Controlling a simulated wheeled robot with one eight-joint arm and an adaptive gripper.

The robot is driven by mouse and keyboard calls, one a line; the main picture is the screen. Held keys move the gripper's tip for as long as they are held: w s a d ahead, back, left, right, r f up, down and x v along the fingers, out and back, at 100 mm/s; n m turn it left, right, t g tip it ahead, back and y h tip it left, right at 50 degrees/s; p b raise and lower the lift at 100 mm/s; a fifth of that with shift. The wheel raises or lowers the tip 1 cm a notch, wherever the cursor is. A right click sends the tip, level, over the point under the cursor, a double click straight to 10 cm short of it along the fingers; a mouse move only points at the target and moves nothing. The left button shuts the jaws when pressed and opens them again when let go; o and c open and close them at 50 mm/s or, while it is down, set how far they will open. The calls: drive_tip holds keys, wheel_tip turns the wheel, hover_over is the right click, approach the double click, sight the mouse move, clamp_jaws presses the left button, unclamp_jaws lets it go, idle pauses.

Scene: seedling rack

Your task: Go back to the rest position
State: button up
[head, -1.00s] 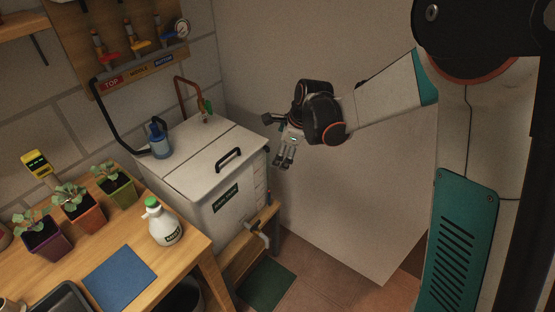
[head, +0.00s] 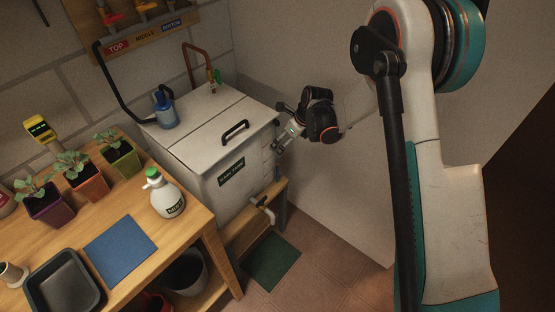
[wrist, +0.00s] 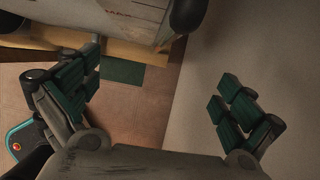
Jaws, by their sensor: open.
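My gripper (head: 278,147) is in the air at the right side of the white tank (head: 215,180), close to its front right corner in the head view. In the wrist view my gripper (wrist: 155,95) has its two fingers wide apart, with dark green pads and nothing between them. The floor and a pale wall show beyond the fingers. My arm comes in from the upper right of the head view, partly hidden behind my own arm links.
A wooden bench (head: 200,222) holds potted seedlings, a white bottle (head: 164,194), a blue mat (head: 120,248) and a black tray (head: 65,283). A tap (head: 262,207) juts from the tank's front. A green mat (head: 271,262) lies on the floor. A pale wall (head: 340,190) stands at right.

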drive_tip(key=shift+b+x, duration=0.3)
drive_tip(key=shift+x, duration=0.9)
drive_tip(key=shift+r, duration=0.1)
drive_tip(key=s+d+r+n+t+h+p, duration=0.1)
drive_tip(key=s+d+r+n, duration=0.4)
drive_tip(key=r, duration=0.5)
drive_tip(key=s+d+r+n+p, duration=0.25)
drive_tip(key=s+r, duration=0.35)
drive_tip(key=r, duration=0.4)
drive_tip(key=s+d+r+n+t+h+p, duration=0.1)
drive_tip(key=s+d+r+n, duration=0.45)
drive_tip(key=r, duration=0.45)
drive_tip(key=s+d+r+n+t, duration=0.1)
drive_tip(key=s+d+n, duration=0.2)
drive_tip(key=s+n, duration=0.3)
drive_tip(key=s+d+r+n+t+h, duration=0.1)
drive_tip(key=s+n, duration=0.5)
drive_tip(key=s, duration=0.7)
drive_tip(key=d+r, duration=0.1)
drive_tip(key=d, duration=0.1)
drive_tip(key=shift+d+n+h, duration=0.3)
drive_tip(key=shift+d, duration=0.1)
